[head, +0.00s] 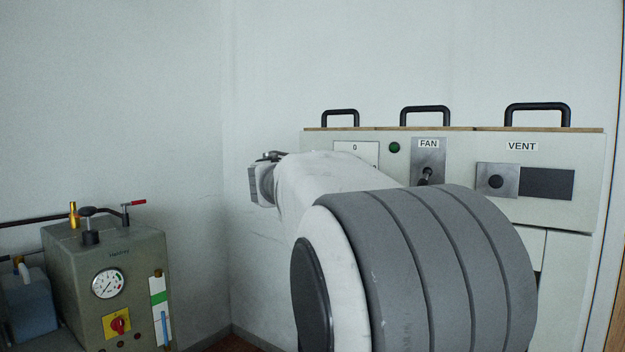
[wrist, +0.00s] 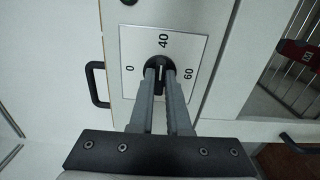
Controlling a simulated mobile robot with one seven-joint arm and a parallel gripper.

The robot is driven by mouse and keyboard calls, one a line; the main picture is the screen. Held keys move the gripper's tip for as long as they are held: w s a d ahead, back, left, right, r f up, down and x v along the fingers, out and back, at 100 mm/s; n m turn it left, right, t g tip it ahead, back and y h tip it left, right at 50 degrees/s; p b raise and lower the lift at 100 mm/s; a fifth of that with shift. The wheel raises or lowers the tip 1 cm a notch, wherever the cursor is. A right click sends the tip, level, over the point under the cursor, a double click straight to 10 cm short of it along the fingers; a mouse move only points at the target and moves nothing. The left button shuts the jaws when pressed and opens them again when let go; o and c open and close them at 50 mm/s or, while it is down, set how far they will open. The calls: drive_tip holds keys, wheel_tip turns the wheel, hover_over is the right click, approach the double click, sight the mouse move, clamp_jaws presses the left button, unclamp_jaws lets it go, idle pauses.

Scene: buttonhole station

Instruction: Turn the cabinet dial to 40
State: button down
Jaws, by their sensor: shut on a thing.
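The cabinet dial (wrist: 158,58) is a small round black knob on a white plate (wrist: 136,40), seen in the wrist view. The plate carries 0 at the left, 40 at the top and 60 at the right. My gripper (wrist: 160,67) is shut on the dial, one finger on each side of it. In the head view only the top of the plate with the 0 (head: 355,147) shows; my arm hides the dial.
Right of the dial plate are a green lamp (head: 394,147), a FAN switch (head: 427,175) and a VENT slider knob (head: 496,182). Black handles (head: 425,108) rise from the cabinet top. A grey-green machine with a gauge (head: 108,283) stands at the left, with a bare wall between.

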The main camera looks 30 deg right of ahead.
idle(0.4)
drive_tip(key=c, duration=0.9)
unclamp_jaws()
drive_tip(key=shift+a, duration=0.15)
drive_tip(key=p+v, duration=0.1)
drive_tip(key=v, duration=1.6)
drive_tip(key=shift+s+a+p, duration=0.1)
drive_tip(key=shift+p, duration=0.3)
drive_tip(key=shift+f, duration=0.1)
